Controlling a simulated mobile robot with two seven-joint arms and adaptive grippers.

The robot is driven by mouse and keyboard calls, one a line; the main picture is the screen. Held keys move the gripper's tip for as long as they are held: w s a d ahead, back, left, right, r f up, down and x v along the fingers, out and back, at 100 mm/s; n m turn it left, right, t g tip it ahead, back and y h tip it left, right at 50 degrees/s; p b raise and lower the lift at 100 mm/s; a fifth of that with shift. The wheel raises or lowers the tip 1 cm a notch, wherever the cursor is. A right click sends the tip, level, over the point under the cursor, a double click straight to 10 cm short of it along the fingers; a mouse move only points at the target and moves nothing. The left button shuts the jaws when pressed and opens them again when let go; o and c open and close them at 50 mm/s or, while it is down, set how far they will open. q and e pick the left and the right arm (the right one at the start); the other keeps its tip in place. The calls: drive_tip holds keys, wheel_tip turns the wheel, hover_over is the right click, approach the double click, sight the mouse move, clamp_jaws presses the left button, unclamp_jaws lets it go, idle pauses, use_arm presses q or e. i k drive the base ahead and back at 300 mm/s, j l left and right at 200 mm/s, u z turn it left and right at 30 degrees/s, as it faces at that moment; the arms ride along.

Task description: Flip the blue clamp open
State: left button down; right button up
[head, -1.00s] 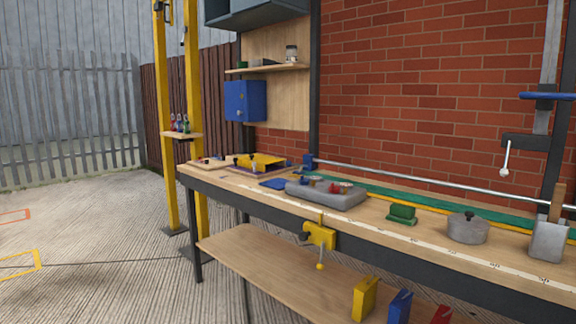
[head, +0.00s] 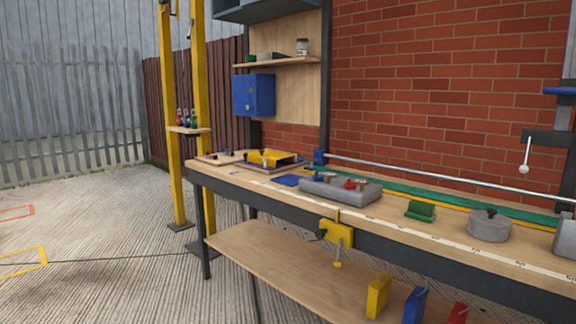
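A small blue block-like fitting (head: 319,157) sits at the left end of the long metal rail on the workbench. A blue bar-shaped part (head: 561,90) shows at the right edge on a dark upright, cut off by the frame. I cannot tell for sure which of these is the blue clamp, nor whether it is open or closed. A yellow clamp (head: 338,234) hangs on the bench's front edge. Neither of my grippers is in view.
The workbench (head: 440,236) carries a grey tray (head: 340,192), a green block (head: 420,210) and a lidded grey pot (head: 489,226). Yellow, blue and red blocks stand on its lower shelf (head: 270,250). A yellow frame (head: 172,120) stands at left. Concrete floor before the bench is clear.

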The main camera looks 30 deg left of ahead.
sight(300, 160)
drive_tip(key=j+u, duration=0.15)
drive_tip(key=j, duration=2.15)
